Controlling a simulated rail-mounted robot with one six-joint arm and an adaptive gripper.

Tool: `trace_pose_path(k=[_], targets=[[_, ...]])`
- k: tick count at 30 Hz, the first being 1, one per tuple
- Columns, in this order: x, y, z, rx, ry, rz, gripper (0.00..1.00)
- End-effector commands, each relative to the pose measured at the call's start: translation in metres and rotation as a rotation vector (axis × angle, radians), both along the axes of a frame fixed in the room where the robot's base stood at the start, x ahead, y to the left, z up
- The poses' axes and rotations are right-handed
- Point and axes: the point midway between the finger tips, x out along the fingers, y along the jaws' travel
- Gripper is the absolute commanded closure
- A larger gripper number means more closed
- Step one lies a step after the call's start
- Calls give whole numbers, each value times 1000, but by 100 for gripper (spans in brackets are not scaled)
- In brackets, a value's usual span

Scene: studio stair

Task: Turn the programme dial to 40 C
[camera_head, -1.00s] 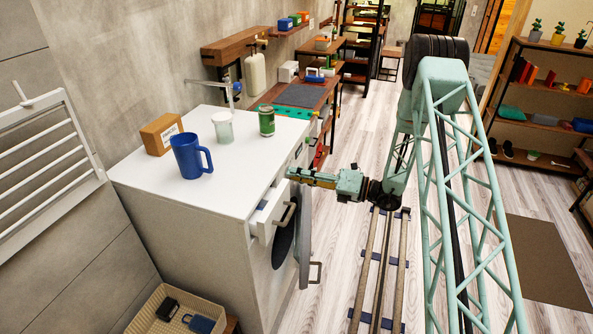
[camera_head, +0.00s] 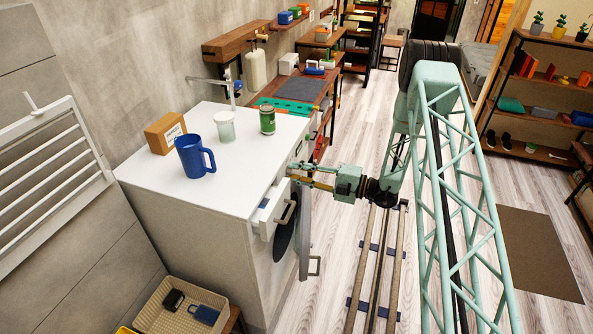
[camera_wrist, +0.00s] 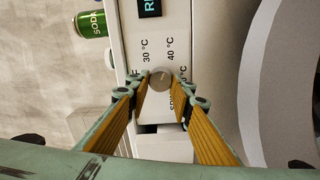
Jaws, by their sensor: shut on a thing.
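The programme dial (camera_wrist: 160,77) is a small round grey knob on the washing machine's white front panel (camera_wrist: 178,20). Printed labels beside it read 30 °C and 40 °C; other labels are partly hidden by my fingers. I cannot tell clearly which label the dial's mark faces. My gripper (camera_wrist: 161,84) is shut on the dial, one yellow-padded finger on each side. In the head view my gripper (camera_head: 292,179) reaches the front of the washing machine (camera_head: 190,235) near its top edge, and the dial itself is hidden.
A detergent drawer (camera_head: 272,212) is pulled out below my gripper, and the round door (camera_head: 304,235) stands out from the front. A blue mug (camera_head: 190,158), a white cup (camera_head: 224,127), a green can (camera_head: 267,120) and a box (camera_head: 165,133) stand on top.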

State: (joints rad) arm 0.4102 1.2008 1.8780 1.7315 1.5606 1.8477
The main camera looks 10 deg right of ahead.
Motion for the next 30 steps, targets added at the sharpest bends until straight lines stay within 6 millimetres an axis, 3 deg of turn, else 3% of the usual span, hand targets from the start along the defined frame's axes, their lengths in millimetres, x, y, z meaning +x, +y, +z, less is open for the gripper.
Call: trace_pose_path(k=[20,21,25,30], targets=[[0,0,0,46,72,0,90],[0,0,0,46,72,0,78],[0,0,0,46,72,0,67],[0,0,0,45,71,0,65]])
